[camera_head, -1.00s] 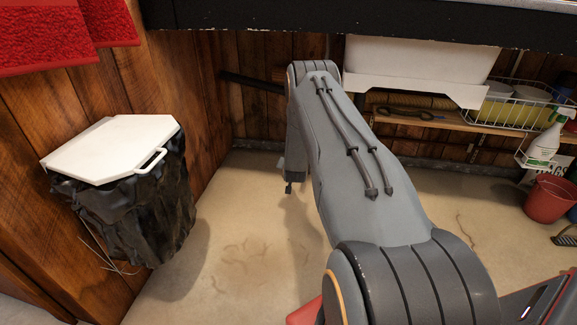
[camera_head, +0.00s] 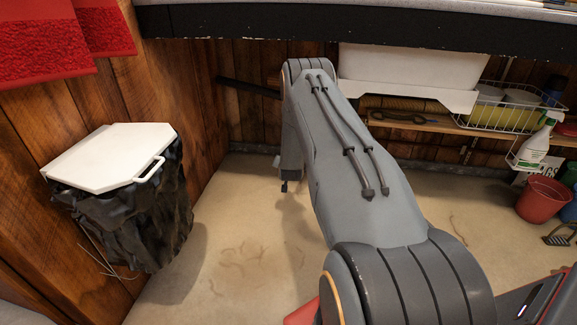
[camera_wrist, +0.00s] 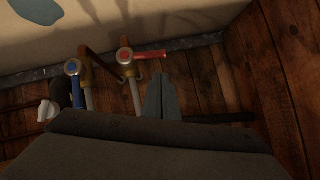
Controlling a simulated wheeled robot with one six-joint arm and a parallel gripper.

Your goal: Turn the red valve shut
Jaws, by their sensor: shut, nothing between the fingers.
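The red valve shows in the wrist view as a red lever (camera_wrist: 150,54) pointing right from a pale round hub on a brass body and pipe. My gripper (camera_wrist: 161,78) is shut and empty, its tapered grey fingers just below the lever in the picture. A small gap seems to show between tips and lever; I cannot tell their distance in depth. In the head view my arm and the counter hide the valve and the gripper.
A blue-handled valve (camera_wrist: 72,68) stands left of the red one, with pipes between. A white-lidded bin (camera_head: 105,158) stands left. The floor between is clear.

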